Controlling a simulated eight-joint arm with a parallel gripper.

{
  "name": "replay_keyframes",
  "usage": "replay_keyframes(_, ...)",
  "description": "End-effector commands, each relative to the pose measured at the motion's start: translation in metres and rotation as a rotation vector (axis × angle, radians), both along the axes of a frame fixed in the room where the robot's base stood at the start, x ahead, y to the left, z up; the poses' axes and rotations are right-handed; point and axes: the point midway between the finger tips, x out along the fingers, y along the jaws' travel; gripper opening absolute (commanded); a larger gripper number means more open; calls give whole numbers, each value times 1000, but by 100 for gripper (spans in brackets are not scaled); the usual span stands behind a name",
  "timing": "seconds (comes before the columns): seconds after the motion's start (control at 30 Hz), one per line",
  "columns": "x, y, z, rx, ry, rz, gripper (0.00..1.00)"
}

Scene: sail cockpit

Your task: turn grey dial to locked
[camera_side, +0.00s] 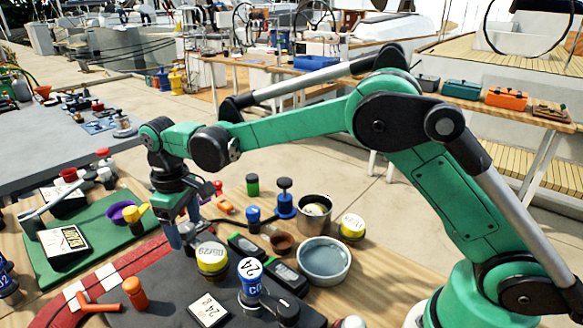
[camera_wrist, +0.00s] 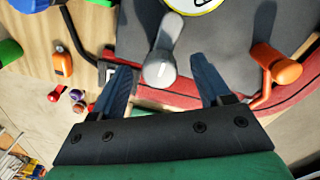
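The grey dial (camera_wrist: 162,62) shows in the wrist view as a pale grey knob with a long handle, on a dark grey panel (camera_wrist: 135,25). Its rounded near end lies between my gripper's (camera_wrist: 163,82) two blue fingers, with a gap on each side. The fingers are apart and hold nothing. In the side view my gripper (camera_side: 182,240) points down at the left of the dark panel, behind a yellow-topped round piece (camera_side: 212,258). The dial cannot be made out there. I cannot read any locked mark.
An orange handle (camera_wrist: 284,72) stands right of the dial in the wrist view. A black bent rod (camera_wrist: 75,35) and an orange block (camera_wrist: 62,65) lie left. In the side view, a blue-and-white knob (camera_side: 250,283) and a round metal dish (camera_side: 323,260) stand nearby.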

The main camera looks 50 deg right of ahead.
Motion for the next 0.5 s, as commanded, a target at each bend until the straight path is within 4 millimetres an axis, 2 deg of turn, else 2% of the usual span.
replay_keyframes(0.23,0,0,6,0,0,-1,70)
replay_keyframes(0.5,-1,1,44,0,0,0,70)
